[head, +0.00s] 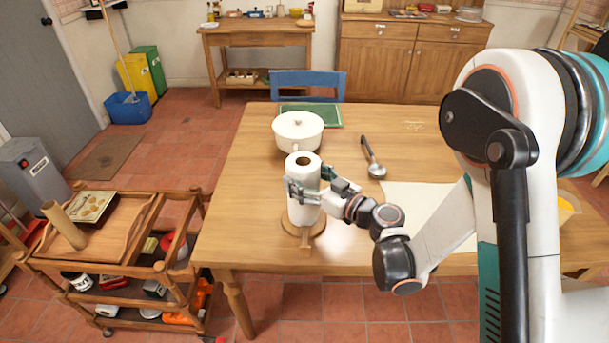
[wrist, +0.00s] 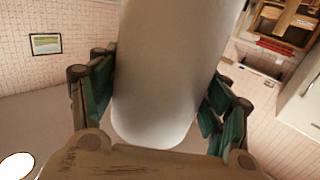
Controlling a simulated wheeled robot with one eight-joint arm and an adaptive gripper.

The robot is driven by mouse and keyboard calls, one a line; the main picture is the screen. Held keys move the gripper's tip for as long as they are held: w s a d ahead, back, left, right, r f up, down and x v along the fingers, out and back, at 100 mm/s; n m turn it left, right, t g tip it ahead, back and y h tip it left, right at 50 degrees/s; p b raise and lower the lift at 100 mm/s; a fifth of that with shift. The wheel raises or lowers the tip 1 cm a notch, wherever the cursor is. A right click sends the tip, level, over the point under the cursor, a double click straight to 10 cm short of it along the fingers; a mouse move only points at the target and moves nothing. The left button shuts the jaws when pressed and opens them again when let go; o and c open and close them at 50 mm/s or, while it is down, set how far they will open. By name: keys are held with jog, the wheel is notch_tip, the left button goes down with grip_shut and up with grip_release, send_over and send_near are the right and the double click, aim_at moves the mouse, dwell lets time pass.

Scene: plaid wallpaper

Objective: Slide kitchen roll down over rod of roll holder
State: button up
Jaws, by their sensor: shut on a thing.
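The white kitchen roll (head: 303,213) is upright near the front edge of the table, with its dark core hole facing up. The round wooden base of the roll holder (head: 318,228) shows under it, with a small wooden piece sticking out toward the front. The rod is not visible. I cannot tell if it is inside the roll, or if the roll touches the base. My gripper (head: 308,190) is shut around the roll from the right side. In the wrist view the roll (wrist: 165,75) fills the space between the two green-padded fingers (wrist: 158,100).
A white lidded pot (head: 298,133) stands just behind the roll, with a green board (head: 325,112) beyond. A ladle (head: 373,160) and pale sheet (head: 420,198) lie to the right. A wooden trolley (head: 110,245) stands left, with a brown cylinder (head: 62,225) on it.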

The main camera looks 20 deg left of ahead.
jog(key=o, duration=1.6)
jog(key=shift+c, duration=0.2)
jog(key=shift+r, duration=5)
